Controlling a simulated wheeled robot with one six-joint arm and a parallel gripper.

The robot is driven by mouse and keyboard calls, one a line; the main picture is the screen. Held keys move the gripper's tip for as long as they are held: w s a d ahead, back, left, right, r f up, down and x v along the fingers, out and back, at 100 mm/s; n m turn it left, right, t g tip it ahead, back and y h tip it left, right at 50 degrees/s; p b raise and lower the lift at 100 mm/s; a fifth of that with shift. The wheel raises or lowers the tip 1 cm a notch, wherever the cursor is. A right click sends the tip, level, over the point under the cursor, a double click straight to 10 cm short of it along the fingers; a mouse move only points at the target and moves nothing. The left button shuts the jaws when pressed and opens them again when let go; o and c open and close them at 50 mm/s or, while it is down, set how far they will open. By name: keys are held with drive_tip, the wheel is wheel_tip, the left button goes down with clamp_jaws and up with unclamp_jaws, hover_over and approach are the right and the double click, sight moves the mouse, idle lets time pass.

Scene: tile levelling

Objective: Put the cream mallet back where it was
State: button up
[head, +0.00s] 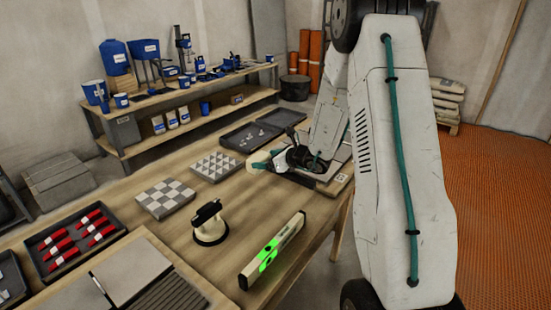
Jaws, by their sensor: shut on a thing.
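My gripper (276,158) is low over the far right part of the wooden table, seen small and partly hidden by my own arm. It is shut on what looks like the cream mallet (257,170). A pale rounded end of the mallet shows at the left of the jaws. The rest of the mallet is hidden behind the gripper. I cannot tell whether the mallet touches the surface below it.
A dark tray with pale pieces (251,136) lies just behind the gripper. Checkered tile samples (216,166), a black-handled suction cup (209,222), a spirit level with green vials (272,251) and a tray of red items (78,240) share the table. Bare wood (160,232) lies between them.

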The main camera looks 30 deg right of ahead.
sight(282, 176)
drive_tip(key=shift+f, duration=2.9)
drive_tip(key=shift+f, duration=0.55)
drive_tip(key=o, duration=1.4)
drive_tip(key=shift+c, duration=0.2)
drive_tip(key=v, duration=0.7)
drive_tip(key=shift+s+r, duration=0.15)
drive_tip(key=shift+s, duration=0.15)
